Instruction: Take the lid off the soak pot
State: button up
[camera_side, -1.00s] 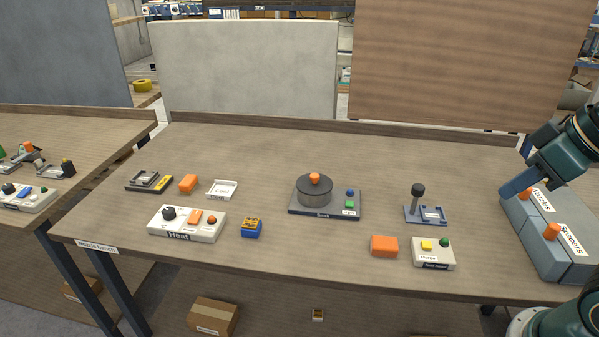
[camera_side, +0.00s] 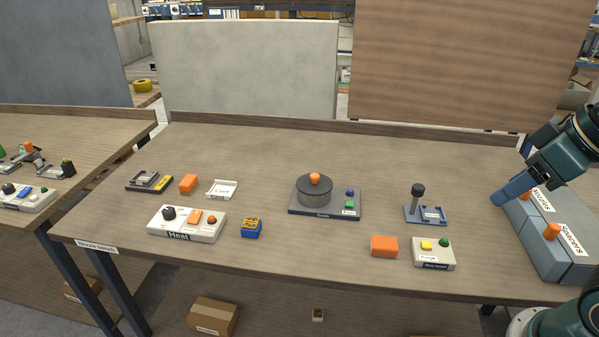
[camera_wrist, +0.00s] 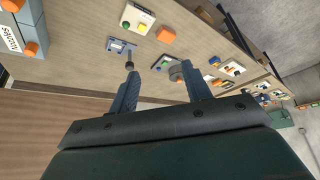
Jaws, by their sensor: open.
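The soak pot (camera_side: 314,192) is a dark grey round pot on a dark base plate (camera_side: 325,213) near the middle of the bench. Its lid (camera_side: 315,184) is on, with an orange knob (camera_side: 315,177) on top. In the wrist view the pot (camera_wrist: 176,71) shows small between the fingers, partly covered by the right one. My gripper (camera_side: 497,199) is at the right end of the bench, beside the bins and well away from the pot. In the wrist view my gripper (camera_wrist: 163,82) has its two fingers spread with nothing between them.
A black-handled press (camera_side: 417,200) stands between pot and gripper. An orange block (camera_side: 384,246) and a white button box (camera_side: 433,253) lie in front. Two grey lidded bins (camera_side: 546,257) fill the right end. The white Heat box (camera_side: 187,224) and a blue block (camera_side: 251,228) lie left.

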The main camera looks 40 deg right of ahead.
jog(key=shift+w+r, duration=0.1)
jog(key=w+a+r+n+g+y, duration=0.1)
jog(key=w+r+n, duration=0.15)
jog(key=w, duration=0.75)
jog(key=w+a+r+n+y, duration=0.1)
jog(key=w+r+n, duration=0.15)
jog(key=w, duration=0.65)
jog(key=w+d+f+n+g+y, duration=0.1)
jog(key=w+d+f+n, duration=0.1)
jog(key=w+f, duration=0.4)
jog(key=w+d+f+n+g+y, duration=0.1)
jog(key=w+f+n, duration=0.3)
jog(key=w, duration=0.9)
notch_tip(320, 180, down, 2)
jog(key=shift+w+d+f, duration=0.1)
jog(key=shift+w+d, duration=0.3)
jog(key=shift+d, duration=0.1)
send_near(315, 180)
jog(key=shift+w+f, duration=0.5)
jog(key=shift+f, duration=0.2)
jog(key=shift+w+f, duration=0.45)
jog(key=shift+f, duration=0.2)
jog(key=shift+a, duration=0.1)
